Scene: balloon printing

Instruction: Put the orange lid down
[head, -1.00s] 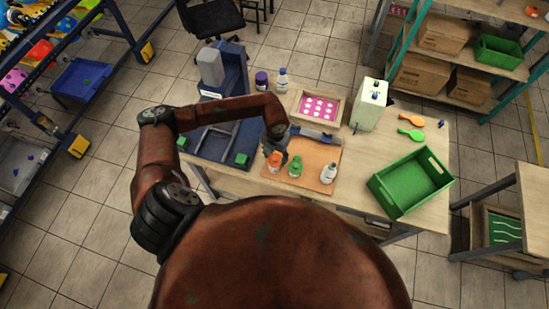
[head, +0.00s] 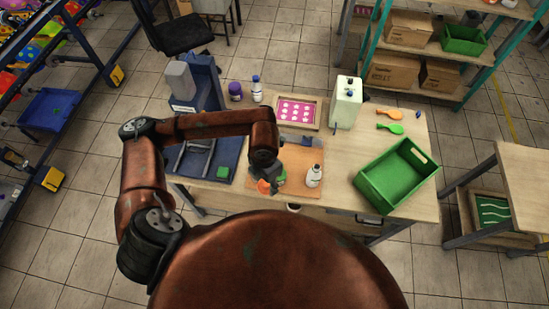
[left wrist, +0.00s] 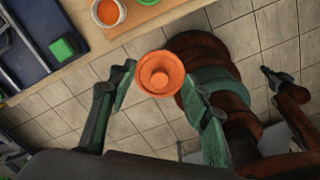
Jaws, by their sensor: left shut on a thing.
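My left gripper (head: 268,174) is shut on the orange lid (head: 264,187), near the front edge of the wooden board (head: 300,160). In the left wrist view the lid (left wrist: 160,74) sits between the two fingertips (left wrist: 158,88), with tiled floor behind it, in front of the table edge. An open jar with orange contents (left wrist: 108,12) stands near the table edge in that view. In the head view the gripper hides this jar.
On the board are a partly hidden green-lidded jar (head: 282,179) and a white bottle (head: 314,177). A blue frame (head: 195,160) with a green block (head: 223,172) stands left. A green crate (head: 397,177) stands right. The table between board and crate is mostly clear.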

